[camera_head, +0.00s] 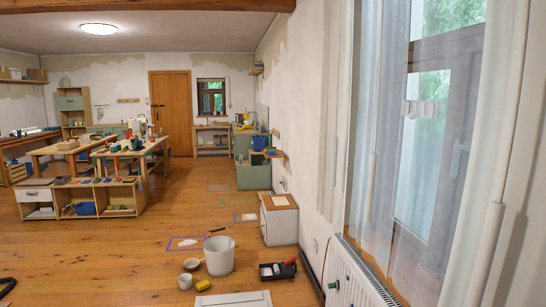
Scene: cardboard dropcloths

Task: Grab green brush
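I cannot make out a green brush for certain at this distance. A small dark green piece (333,285) shows at the lower end of the radiator on the right, and I cannot tell what it is. Small green and other coloured items (124,146) lie on the wooden workbench at the left, too small to identify. A black tray (270,273) on the floor holds something with a red handle.
A white bucket (219,257) stands on the floor near small pots (185,281) and a yellow block (203,285). A white panel (233,300) lies in front. A white cabinet (280,225) and radiator (352,280) line the right wall. The wooden floor at centre left is clear.

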